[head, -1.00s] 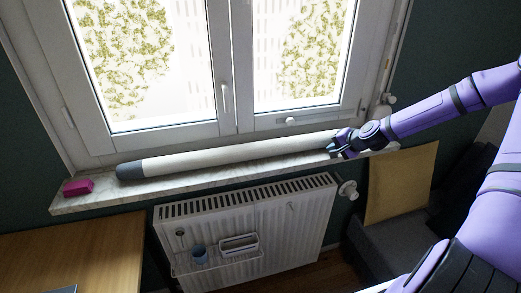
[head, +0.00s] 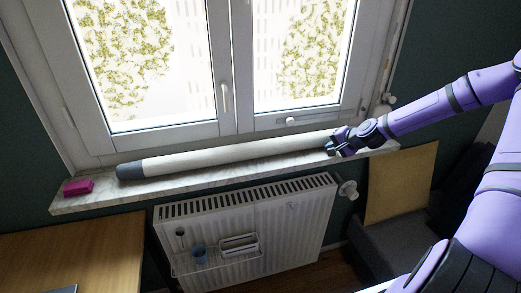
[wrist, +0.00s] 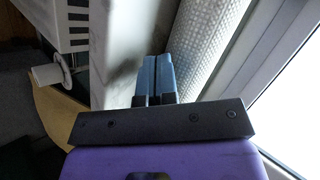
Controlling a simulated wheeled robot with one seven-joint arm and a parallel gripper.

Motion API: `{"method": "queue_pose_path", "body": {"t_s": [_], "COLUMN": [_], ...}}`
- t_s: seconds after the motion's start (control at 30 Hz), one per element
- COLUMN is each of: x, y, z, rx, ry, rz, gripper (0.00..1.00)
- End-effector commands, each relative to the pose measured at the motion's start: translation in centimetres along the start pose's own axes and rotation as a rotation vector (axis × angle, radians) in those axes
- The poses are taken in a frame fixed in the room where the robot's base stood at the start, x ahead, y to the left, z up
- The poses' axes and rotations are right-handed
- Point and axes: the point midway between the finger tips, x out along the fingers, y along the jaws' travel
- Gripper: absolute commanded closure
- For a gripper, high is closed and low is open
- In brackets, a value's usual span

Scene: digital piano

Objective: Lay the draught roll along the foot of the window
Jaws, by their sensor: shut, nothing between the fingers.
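The draught roll (head: 225,154), pale with a dark grey left end, lies lengthwise on the marble window sill (head: 95,196). It runs beside the foot of the white window (head: 190,138); I cannot tell whether it touches the frame all along. My gripper (head: 331,148) is at the roll's right end, which it partly hides. In the wrist view, the blue fingers (wrist: 157,78) are together with nothing between them. They are on the room side of the roll (wrist: 207,42), with the bare sill to their left and the window frame (wrist: 268,60) beyond the roll.
A magenta block (head: 78,187) sits on the sill's left end, apart from the roll. A radiator (head: 250,225) with a small rack holding a blue cup (head: 199,254) is below the sill. A wooden desk (head: 75,250) is at lower left. The sill's front strip is clear.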

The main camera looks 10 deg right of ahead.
Motion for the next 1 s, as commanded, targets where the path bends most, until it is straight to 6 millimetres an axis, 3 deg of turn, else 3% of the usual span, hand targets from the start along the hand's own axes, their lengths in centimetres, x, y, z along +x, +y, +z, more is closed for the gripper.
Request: {"method": "queue_pose_path", "body": {"t_s": [1.0], "x": [0.85], "y": [-0.63], "z": [-0.62], "rx": [0.000], "ry": [0.000], "rz": [0.000], "gripper": [1.00]}}
